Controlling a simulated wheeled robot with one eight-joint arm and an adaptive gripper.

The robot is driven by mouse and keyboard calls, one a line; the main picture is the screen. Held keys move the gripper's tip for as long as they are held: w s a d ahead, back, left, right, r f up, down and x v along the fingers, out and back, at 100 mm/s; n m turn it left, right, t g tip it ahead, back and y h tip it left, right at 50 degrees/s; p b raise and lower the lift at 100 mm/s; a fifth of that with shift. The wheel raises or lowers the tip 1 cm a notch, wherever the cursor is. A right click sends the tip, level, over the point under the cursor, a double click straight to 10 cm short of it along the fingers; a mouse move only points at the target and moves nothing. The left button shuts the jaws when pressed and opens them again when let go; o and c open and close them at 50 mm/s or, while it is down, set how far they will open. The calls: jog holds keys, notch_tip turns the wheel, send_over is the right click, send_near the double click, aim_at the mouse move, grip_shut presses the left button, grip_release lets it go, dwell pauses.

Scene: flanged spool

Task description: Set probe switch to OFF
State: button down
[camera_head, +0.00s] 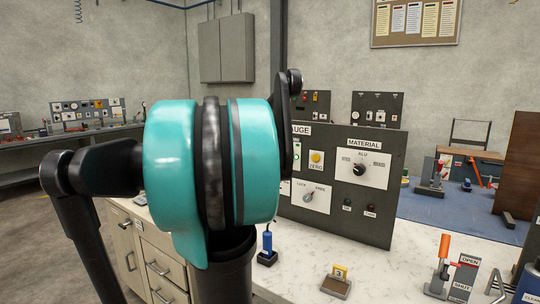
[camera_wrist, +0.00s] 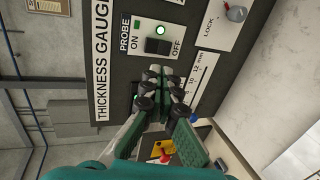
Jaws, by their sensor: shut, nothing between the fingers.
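The probe switch (camera_wrist: 158,46) is a black rocker on a white plate of the thickness gauge panel (camera_wrist: 122,88), between the ON and OFF labels. The lamp (camera_wrist: 160,30) by the switch glows green. Which side of the rocker is pressed is too small to tell. My gripper (camera_wrist: 163,88) is shut and empty, with its fingertips close to the panel, just below the switch in the wrist view. Whether they touch the panel I cannot tell. In the head view my arm hides the switch, the gripper and the left part of the gauge panel (camera_head: 325,225).
The panel also bears a lock knob (camera_head: 308,197), a yellow zero button (camera_head: 316,157) and a material dial (camera_head: 359,169).

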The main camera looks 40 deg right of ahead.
jog(key=shift+f, duration=0.1)
jog(key=shift+w+a+f, duration=0.3)
jog(key=shift+a+f, duration=0.15)
jog(key=x, duration=1.4)
jog(key=shift+d, duration=0.1)
jog(key=shift+w+d+f, duration=0.1)
jog(key=shift+d+f, duration=0.15)
jog(key=shift+r, duration=0.2)
